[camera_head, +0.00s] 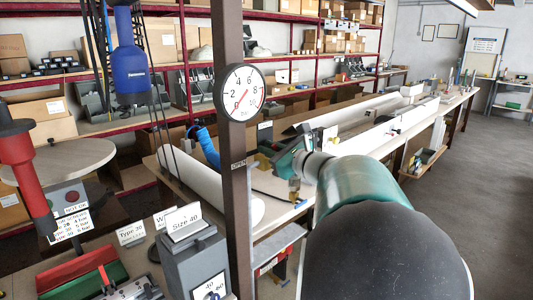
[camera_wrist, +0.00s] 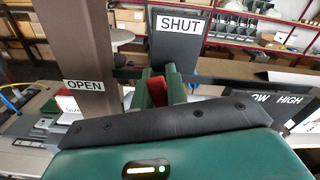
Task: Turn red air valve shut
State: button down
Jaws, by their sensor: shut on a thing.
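In the wrist view, a red valve handle (camera_wrist: 157,88) shows as a small red piece between the two green fingers of my gripper (camera_wrist: 156,82). My gripper is shut on it. A SHUT label (camera_wrist: 178,23) is on a dark plate behind and slightly right of the fingers. An OPEN label (camera_wrist: 84,85) is on the brown post to the left. The rest of the valve is hidden behind the fingers and my gripper's body. In the head view, my gripper (camera_head: 284,160) is right of the post, and the handle cannot be made out there.
The brown post (camera_head: 236,190) carries a round pressure gauge (camera_head: 243,92). A blue tool (camera_head: 129,55) and a red tool (camera_head: 22,165) hang at the left. A long workbench with white profiles (camera_head: 365,110) runs backward. Clear floor (camera_head: 465,180) lies at the right.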

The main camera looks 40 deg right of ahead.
jog(key=shift+d+m, duration=0.45)
jog(key=shift+m, duration=0.5)
jog(key=shift+d+m, duration=0.45)
jog(key=shift+m, duration=0.5)
jog(key=c, duration=1.4)
grip_release()
jog(key=shift+s+r, duration=0.1)
jog(key=s, duration=1.3)
jog(key=shift+s+d, duration=0.2)
jog(key=shift+s, duration=0.1)
